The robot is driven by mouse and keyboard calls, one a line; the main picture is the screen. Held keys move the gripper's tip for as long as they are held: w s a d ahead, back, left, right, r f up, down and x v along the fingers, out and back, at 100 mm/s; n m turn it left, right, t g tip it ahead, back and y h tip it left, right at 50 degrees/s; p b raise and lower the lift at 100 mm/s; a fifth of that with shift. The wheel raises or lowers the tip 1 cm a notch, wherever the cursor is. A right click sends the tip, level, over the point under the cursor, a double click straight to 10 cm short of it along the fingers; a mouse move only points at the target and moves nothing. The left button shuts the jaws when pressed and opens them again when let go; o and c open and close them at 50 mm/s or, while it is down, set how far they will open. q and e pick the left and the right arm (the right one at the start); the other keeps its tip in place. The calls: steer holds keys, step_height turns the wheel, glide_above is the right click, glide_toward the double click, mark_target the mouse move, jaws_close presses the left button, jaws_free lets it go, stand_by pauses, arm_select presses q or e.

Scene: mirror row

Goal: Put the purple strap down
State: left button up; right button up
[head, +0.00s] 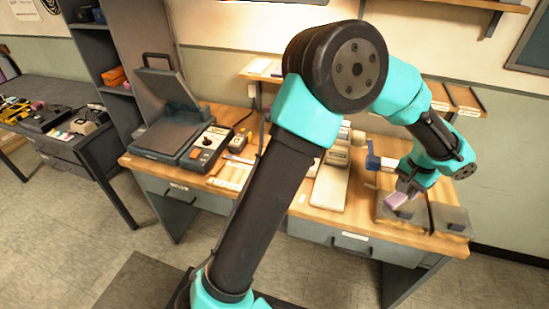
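The purple strap (396,200) is a small pale purple piece at the right end of the wooden workbench (270,205). My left gripper (405,192) points down at it, and its grey fingers appear shut on the strap. The strap sits over or just above a grey block with a tan lower edge (386,219); I cannot tell whether they touch. Fingertip detail is small and partly hidden. My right gripper is not in view.
A second grey block (451,219) stands beside the first near the bench's right end. A white device (332,180) and a blue-headed tool (373,160) are to the left. A control box (207,145) and an open-lidded grey machine (165,125) stand further left. My arm hides the bench's middle.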

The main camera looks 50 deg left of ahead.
arm_select(q)
steer(key=w+d, duration=0.1)
steer(key=w+d+f, duration=0.1)
steer(key=w, duration=0.1)
steer(key=shift+f, duration=0.2)
steer(key=w+a+r+n, duration=0.3)
steer(key=w+a+r, duration=0.15)
steer(key=a, duration=0.35)
steer(key=w+a+r+n, duration=0.3)
steer(key=a+r+n, duration=0.15)
steer(key=a, duration=0.35)
steer(key=s+a+n, duration=0.3)
steer(key=a+n, duration=0.3)
steer(key=a, duration=1.5)
steer(key=s+a+f+n, duration=0.5)
steer(key=a+f+n, duration=0.1)
steer(key=a+f, duration=0.1)
steer(key=s+a+f+n, duration=0.5)
steer(key=a+f+n, duration=0.1)
steer(key=a, duration=0.3)
steer(key=shift+f, duration=0.85)
